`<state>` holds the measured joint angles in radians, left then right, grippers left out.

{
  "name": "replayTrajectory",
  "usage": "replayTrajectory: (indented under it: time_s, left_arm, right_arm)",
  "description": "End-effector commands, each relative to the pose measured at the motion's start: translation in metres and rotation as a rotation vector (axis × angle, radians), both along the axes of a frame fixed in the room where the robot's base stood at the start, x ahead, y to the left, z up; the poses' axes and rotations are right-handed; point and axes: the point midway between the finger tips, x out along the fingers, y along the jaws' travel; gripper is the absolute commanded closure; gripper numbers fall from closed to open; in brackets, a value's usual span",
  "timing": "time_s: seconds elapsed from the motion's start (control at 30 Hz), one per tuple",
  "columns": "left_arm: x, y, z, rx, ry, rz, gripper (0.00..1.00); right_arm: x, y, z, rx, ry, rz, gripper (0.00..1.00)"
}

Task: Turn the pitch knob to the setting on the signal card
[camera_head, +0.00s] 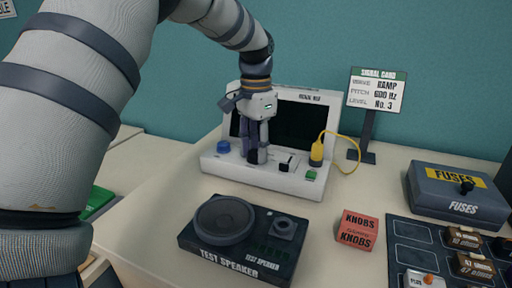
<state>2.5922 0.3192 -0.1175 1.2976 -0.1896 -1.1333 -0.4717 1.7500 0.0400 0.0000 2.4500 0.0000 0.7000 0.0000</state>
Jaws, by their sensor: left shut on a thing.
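The signal card (376,90) stands on a dark post at the back right and reads Wave RAMP, Pitch 600 Hz, Level No. 3. The white signal box (230,172) with a dark screen stands at the back middle of the table. My left gripper (256,154) points straight down over the box's front panel and is shut on a dark knob there, which looks like the pitch knob. The fingers hide most of the knob, and its setting cannot be read. A blue knob (223,147) is left of the fingers and a black-and-white slider (287,162) is right of them. My right gripper is not in view.
A yellow plug (317,153) with a cable and a green button (311,175) are at the panel's right. The test speaker (210,246) lies in front, beside a red knobs box (357,231). A fuses box (457,194) and dark tray (402,228) fill the right.

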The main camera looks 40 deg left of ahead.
Motion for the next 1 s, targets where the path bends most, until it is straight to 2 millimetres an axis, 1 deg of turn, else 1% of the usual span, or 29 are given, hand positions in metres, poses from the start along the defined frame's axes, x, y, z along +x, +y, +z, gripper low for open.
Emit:
replayTrajectory:
  time_s: [0.03,0.2,0.23,0.3,0.57,0.67,0.77,0.9,1.0]
  left_arm:
    - [-0.001,0.0,-0.003,-0.001,0.008,-0.001,0.96]
    - [-0.001,0.0,-0.003,-0.001,0.008,-0.001,0.96]
    - [-0.001,0.0,-0.003,-0.001,0.008,-0.001,0.62]
    - [-0.001,0.0,-0.003,-0.001,0.007,0.0,0.47]
    - [0.0,0.0,-0.001,0.0,0.002,0.001,0.47]
    - [0.001,0.0,0.006,0.001,-0.001,0.001,0.47]
    - [0.001,0.0,0.028,0.001,-0.004,0.0,0.47]
    - [0.001,0.0,0.068,0.001,-0.003,0.001,0.47]
    - [0.001,0.0,0.091,0.0,-0.001,0.002,0.47]
  right_arm:
    - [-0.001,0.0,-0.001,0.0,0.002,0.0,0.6]
    - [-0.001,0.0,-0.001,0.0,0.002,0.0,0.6]
    - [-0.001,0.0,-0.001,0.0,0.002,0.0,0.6]
    - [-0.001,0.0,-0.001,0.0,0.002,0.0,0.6]
    - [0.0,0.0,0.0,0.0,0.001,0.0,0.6]
    - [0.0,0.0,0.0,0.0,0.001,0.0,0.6]
    - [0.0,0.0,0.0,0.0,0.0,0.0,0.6]
    - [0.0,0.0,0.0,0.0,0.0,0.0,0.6]
    - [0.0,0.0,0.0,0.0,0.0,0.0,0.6]
